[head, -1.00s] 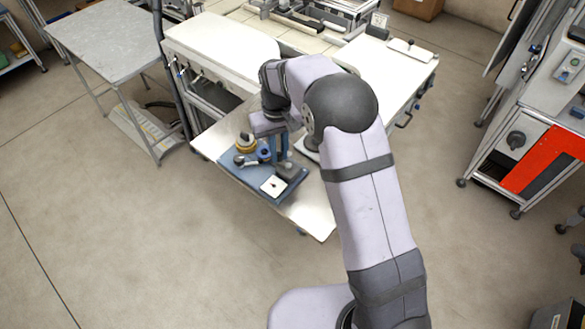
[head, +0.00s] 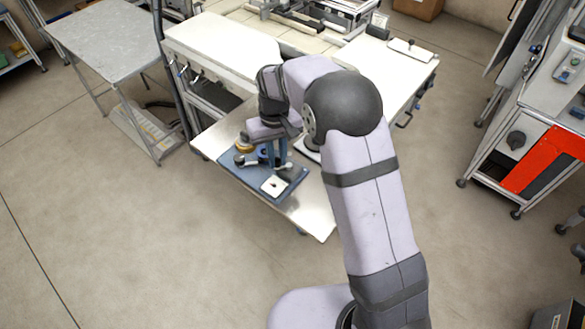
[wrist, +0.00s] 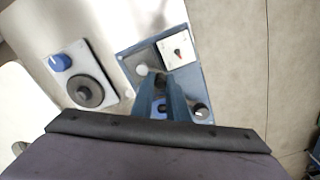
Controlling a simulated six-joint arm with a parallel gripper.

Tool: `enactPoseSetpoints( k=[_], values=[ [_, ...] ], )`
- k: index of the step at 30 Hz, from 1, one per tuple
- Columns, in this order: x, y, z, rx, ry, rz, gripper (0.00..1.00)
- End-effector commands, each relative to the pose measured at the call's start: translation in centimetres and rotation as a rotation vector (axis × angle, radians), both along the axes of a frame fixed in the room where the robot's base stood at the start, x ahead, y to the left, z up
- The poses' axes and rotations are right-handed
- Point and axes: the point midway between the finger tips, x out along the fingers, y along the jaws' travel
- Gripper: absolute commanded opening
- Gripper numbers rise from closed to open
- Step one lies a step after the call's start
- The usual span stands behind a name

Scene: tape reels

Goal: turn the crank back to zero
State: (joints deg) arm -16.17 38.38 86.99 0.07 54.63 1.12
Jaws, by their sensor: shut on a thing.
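The blue base board (head: 250,187) lies on the pale table and carries a small white dial card (head: 273,187). My gripper (head: 279,163) points down over the board next to the dial card. In the wrist view my gripper (wrist: 160,80) is shut on a small dark part by the grey plate, seemingly the crank's handle. The fingers hide most of the crank and its arm.
A white plate with a blue knob (wrist: 60,62) and a dark disc (wrist: 83,93) stands beside the board. The table's front corner (head: 315,222) is bare.

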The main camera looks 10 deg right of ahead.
Motion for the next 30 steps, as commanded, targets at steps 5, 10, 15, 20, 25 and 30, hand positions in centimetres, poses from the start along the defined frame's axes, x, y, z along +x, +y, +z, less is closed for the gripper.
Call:
enactPoseSetpoints(
  k=[5,10,15,20,25,30],
  values=[
    [-0.7,-0.2,-0.1,-0.005,0.003,0.000,0.00],
    [-0.7,-0.2,-0.1,-0.005,0.002,0.000,0.00],
    [-0.7,-0.3,-0.1,-0.004,0.001,0.000,0.00],
    [-1.1,-0.5,-0.1,-0.004,0.001,0.000,0.00],
    [-1.8,-0.9,0.0,-0.004,0.000,-0.001,0.00],
    [-1.9,-0.9,0.0,-0.004,-0.001,0.000,0.00]
  ],
)
